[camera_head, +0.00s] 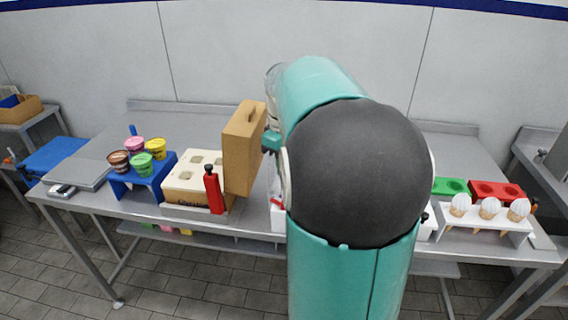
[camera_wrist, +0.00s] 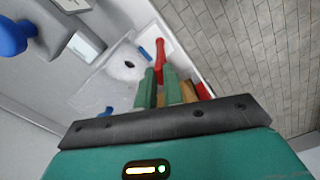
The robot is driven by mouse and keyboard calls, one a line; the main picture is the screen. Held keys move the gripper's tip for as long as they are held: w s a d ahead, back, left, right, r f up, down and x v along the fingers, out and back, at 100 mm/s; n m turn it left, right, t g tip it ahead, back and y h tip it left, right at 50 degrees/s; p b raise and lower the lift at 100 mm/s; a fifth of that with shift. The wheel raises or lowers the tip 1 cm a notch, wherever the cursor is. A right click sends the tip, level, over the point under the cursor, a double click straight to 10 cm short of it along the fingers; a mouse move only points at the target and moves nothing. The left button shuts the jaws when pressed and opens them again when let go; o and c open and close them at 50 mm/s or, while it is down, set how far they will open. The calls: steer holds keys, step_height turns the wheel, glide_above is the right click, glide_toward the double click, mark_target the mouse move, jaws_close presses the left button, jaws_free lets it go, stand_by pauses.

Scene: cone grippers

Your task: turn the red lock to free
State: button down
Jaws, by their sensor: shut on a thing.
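The red lock (camera_wrist: 160,52) shows in the wrist view as a slim red handle at the edge of a white box (camera_wrist: 118,72). My gripper (camera_wrist: 161,74) has its two green fingers closed at the near end of the handle, shut on it. The fingers hide that end, and I cannot tell the lock's exact setting. In the head view my arm covers the gripper and most of the white box; only a small red part (camera_head: 277,202) shows beside the arm.
Left of my arm stand a tan upright case (camera_head: 243,150), a cream block with square holes (camera_head: 182,187), a red bottle (camera_head: 214,190) and a blue stand (camera_head: 150,185) with coloured cups. At right, a white rack (camera_head: 478,226) holds cones near a red tray (camera_head: 497,191).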

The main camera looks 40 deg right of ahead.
steer(key=n, duration=0.5)
steer(key=shift+w+r, duration=0.1)
stand_by(0.6)
steer(key=c, duration=1.5)
jaws_free()
step_height(320, 180, up, 14)
steer(key=shift+f, duration=0.1)
